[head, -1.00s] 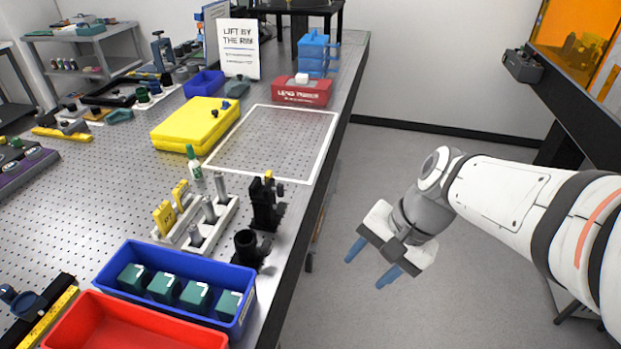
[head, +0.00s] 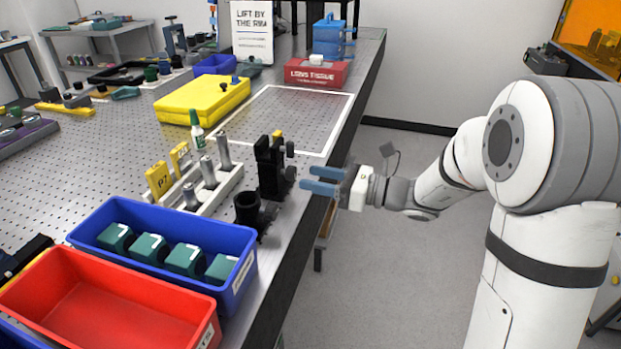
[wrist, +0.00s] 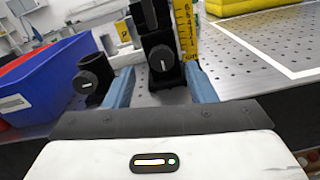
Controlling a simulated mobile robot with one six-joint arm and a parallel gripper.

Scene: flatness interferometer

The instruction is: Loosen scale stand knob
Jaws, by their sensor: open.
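The scale stand is a black upright (head: 268,165) near the right edge of the perforated table in the head view; it also shows in the wrist view (wrist: 158,35). A yellow ruled scale (wrist: 186,30) stands behind it. Its lower dark round knob (wrist: 162,59) bears a white mark and faces my gripper. A second knob (wrist: 148,14) sits above it, partly cut by the frame's top. My gripper (head: 310,180), with blue fingers, is open and empty just right of the stand. In the wrist view, the lower knob appears between the fingers (wrist: 160,84); contact cannot be told.
A short black holder (head: 250,209) with a marked side knob (wrist: 86,82) stands close to the scale stand. A blue bin (head: 225,240) with green blocks and a red bin (head: 110,300) lie nearer. A rack of posts (head: 210,190) stands left. A white-outlined area (head: 290,115) is clear.

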